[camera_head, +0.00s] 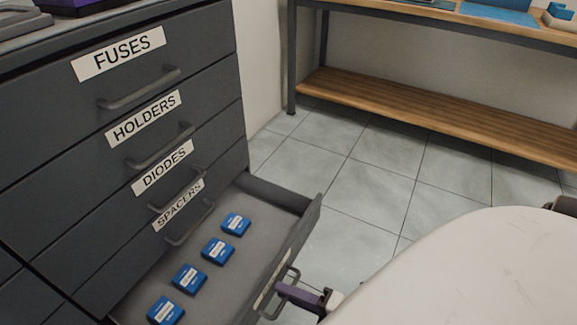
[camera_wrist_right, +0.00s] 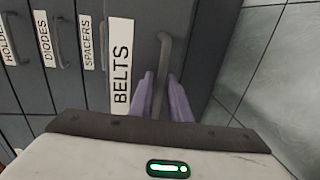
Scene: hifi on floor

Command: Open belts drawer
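The belts drawer (camera_head: 262,195) is the pulled-out drawer low in the grey cabinet, below the spacers drawer. Its white BELTS label (camera_wrist_right: 122,65) reads in the right wrist view; in the head view its front is seen from above and behind. Its grey handle (camera_head: 290,276) stands out from the front. My right gripper (camera_head: 283,290) is at this handle. In the right wrist view its two purple fingers (camera_wrist_right: 161,90) stand close together on either side of the handle bar (camera_wrist_right: 164,55), shut on it. My left gripper is in neither view.
Several small blue boxes (camera_head: 218,251) lie in a row in the open drawer. The fuses (camera_head: 119,52), holders, diodes and spacers drawers above are shut. A wooden workbench with a lower shelf (camera_head: 430,110) stands at the back. The tiled floor (camera_head: 375,180) between is clear.

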